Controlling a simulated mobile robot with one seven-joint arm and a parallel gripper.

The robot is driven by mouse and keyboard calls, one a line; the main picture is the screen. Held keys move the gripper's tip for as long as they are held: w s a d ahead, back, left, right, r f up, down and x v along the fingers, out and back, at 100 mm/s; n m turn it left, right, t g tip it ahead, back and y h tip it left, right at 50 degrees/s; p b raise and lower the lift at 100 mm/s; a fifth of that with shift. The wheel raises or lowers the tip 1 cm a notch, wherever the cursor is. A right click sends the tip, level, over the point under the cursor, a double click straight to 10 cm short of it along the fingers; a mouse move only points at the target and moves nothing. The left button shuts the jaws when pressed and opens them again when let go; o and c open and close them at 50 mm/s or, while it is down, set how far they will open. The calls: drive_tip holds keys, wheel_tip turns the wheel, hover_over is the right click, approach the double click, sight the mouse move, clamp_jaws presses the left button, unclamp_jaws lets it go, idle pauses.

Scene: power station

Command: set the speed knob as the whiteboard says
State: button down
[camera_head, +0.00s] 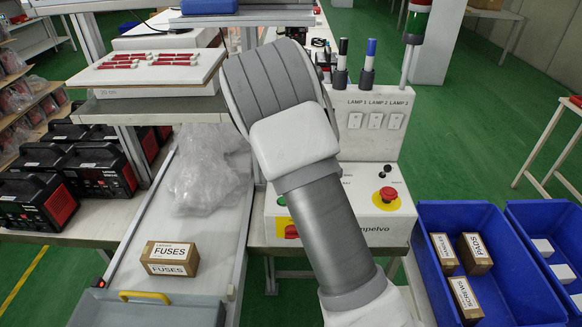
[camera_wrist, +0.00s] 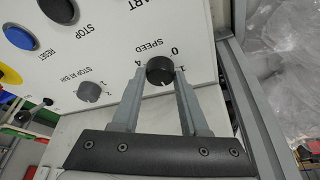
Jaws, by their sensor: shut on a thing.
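The black round speed knob (camera_wrist: 160,71) is on a white panel (camera_wrist: 120,45) in the wrist view, under the printed word SPEED. The figures 0, 1 and 4 show around it. My gripper (camera_wrist: 160,79) is shut on the knob, with one finger on each side. I cannot clearly tell which figure the knob points to. In the head view my arm hides the gripper and the knob. I see no readable whiteboard in either view.
A grey knob (camera_wrist: 88,92), a blue RESET button (camera_wrist: 19,37) and a black STOP button (camera_wrist: 58,10) are nearby on the panel. The control box has a red emergency stop (camera_head: 388,195). A FUSES box (camera_head: 170,258) and blue bins (camera_head: 500,215) flank my arm.

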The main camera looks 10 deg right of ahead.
idle(0.5)
drive_tip(key=shift+c, duration=2.1)
unclamp_jaws()
drive_tip(key=p+v, duration=0.1)
drive_tip(key=v, duration=1.6)
drive_tip(key=shift+r, duration=0.15)
drive_tip(key=shift+a, duration=0.1)
